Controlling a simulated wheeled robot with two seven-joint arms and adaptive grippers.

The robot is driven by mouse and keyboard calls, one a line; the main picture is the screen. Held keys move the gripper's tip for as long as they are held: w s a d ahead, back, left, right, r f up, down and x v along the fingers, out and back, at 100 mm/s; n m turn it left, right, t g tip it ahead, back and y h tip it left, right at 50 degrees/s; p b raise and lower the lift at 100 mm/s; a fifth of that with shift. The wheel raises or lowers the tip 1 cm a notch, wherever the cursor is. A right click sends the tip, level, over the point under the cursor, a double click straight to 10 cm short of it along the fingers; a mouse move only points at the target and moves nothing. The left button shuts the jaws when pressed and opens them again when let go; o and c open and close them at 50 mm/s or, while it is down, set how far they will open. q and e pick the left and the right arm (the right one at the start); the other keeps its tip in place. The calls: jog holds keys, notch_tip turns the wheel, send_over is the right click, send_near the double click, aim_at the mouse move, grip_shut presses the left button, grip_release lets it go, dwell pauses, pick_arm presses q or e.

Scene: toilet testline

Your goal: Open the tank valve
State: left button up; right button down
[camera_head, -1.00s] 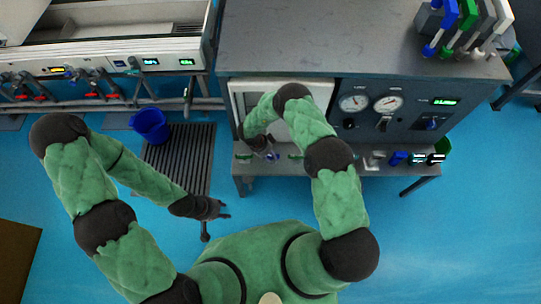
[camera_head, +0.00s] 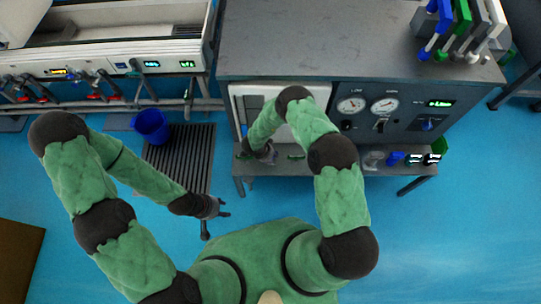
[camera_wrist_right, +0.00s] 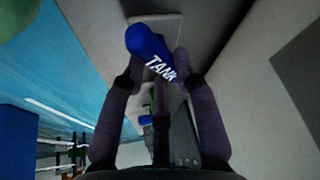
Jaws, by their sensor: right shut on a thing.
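The blue tank valve handle (camera_wrist_right: 150,45), lettered "TANK", shows in the right wrist view. It lies between the fingertips of my right gripper (camera_wrist_right: 158,75), which are shut on it. In the head view, my right gripper (camera_head: 265,154) is at the left end of the ledge below the bench's white panel, and it hides the handle there. My left gripper (camera_head: 218,207) is empty, with its fingers apart, over the floor beside the dark grate.
The bench (camera_head: 340,40) has gauges and a lit display on its front. Blue, green, grey and white handles stand at its back right. A blue bucket (camera_head: 151,125) stands by the floor grate (camera_head: 185,155). Another unit with red valves is at upper left. The floor at right is clear.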

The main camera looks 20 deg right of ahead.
jog(key=shift+n, duration=0.6)
jog(key=shift+t, duration=0.3)
jog(key=c, duration=0.9)
grip_release()
jog(key=shift+c, duration=0.2)
jog(key=shift+r, duration=0.1)
jog(key=v, duration=1.1)
jog(key=shift+r, duration=0.4)
